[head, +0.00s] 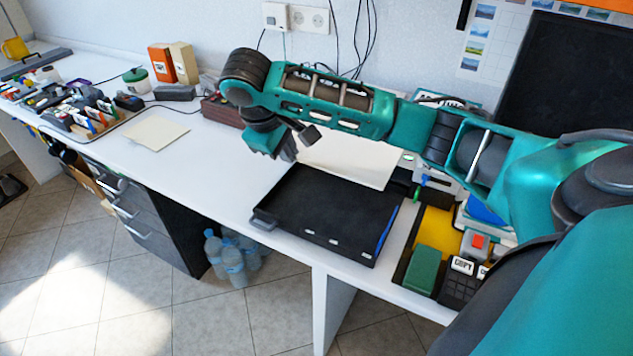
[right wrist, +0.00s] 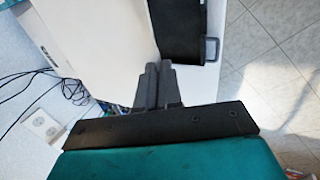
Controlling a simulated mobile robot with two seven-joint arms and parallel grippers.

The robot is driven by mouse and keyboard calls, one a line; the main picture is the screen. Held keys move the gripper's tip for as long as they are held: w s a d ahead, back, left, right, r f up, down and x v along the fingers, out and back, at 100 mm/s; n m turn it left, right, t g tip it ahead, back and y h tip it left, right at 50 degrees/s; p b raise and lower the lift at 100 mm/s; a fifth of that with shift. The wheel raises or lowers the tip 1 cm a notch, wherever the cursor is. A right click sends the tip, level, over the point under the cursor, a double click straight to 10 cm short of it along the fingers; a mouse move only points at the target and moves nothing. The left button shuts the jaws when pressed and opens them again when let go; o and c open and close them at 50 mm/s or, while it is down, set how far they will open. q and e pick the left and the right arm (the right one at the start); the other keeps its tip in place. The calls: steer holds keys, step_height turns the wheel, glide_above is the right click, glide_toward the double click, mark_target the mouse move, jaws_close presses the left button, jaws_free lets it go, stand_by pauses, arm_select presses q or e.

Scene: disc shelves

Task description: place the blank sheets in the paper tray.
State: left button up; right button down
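The black paper tray (head: 330,228) lies on the white desk with its open top showing a bare dark floor. In the right wrist view its handle end (right wrist: 210,49) shows right of the fingers. A cream blank sheet (head: 350,157) extends over the tray's back edge. It fills much of the right wrist view's upper left (right wrist: 95,28). My right gripper (head: 292,152) points down at the sheet's left end. Its fingers (right wrist: 154,72) are together, apparently on the sheet's edge; the contact is partly hidden. Another pale sheet or stack (head: 156,133) lies flat on the desk at left. My left gripper is not in view.
A cluttered organiser with a green block (head: 424,266) stands right of the tray. Orange and cream boxes (head: 162,63) and a white-green tub (head: 136,80) stand at the back left. Cables hang on the wall. Bottles (head: 233,262) stand below.

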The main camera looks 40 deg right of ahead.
step_height(320, 180, down, 14)
steer(key=shift+f+b, duration=0.25)
steer(key=shift+b, duration=0.7)
step_height(320, 180, down, 4)
steer(key=shift+s+f+b, duration=0.1)
steer(key=shift+b, duration=0.3)
steer(key=shift+f, duration=0.1)
